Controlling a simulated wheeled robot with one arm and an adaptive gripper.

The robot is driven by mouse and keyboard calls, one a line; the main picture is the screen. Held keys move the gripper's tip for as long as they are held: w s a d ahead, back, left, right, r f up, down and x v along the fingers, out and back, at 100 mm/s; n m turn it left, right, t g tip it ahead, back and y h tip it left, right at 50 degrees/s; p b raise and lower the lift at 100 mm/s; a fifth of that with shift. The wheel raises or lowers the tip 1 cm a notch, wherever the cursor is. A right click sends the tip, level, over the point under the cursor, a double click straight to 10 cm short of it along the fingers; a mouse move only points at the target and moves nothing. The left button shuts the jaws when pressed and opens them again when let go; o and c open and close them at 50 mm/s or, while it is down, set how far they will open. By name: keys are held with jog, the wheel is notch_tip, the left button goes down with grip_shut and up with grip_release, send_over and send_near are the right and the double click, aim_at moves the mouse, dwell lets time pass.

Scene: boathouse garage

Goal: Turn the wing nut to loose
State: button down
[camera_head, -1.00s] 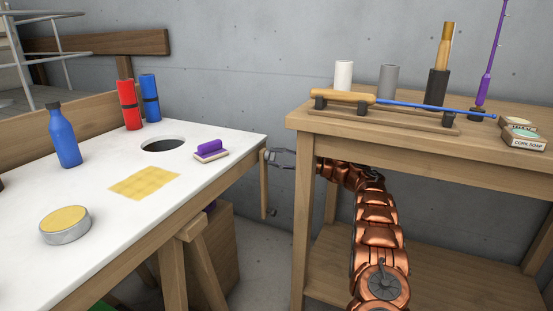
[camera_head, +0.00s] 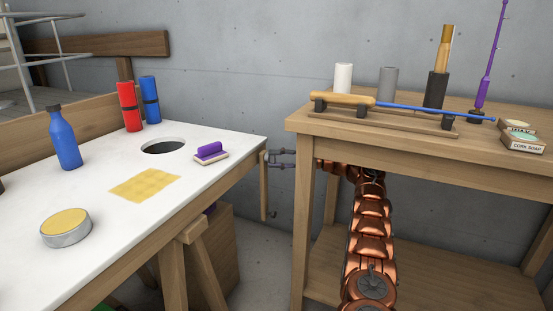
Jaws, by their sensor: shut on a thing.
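My gripper (camera_head: 271,159) is at the right end of the white-topped table (camera_head: 225,140), just below the level of its top. Its two dark fingers show one above the other and point left at the upper part of an upright wooden strip (camera_head: 264,190). They are shut on the wing nut, which is too small and too covered by the fingers to make out. My copper-coloured arm reaches there from the lower right, passing behind the front of the wooden workbench (camera_head: 400,139).
The bench's front leg (camera_head: 303,225) stands close to my arm in the narrow gap between the tables. A purple-backed brush (camera_head: 211,153) lies near the white table's corner. A fishing rod with a blue shaft (camera_head: 420,109) rests on the bench. The concrete wall is behind.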

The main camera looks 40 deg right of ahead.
jog(key=shift+n, duration=0.3)
dwell(0.5)
jog(key=c, duration=0.8)
grip_release()
jog(key=shift+f+m+b, duration=0.1)
jog(key=shift+m+b, duration=0.2)
jog(key=shift+m, duration=0.3)
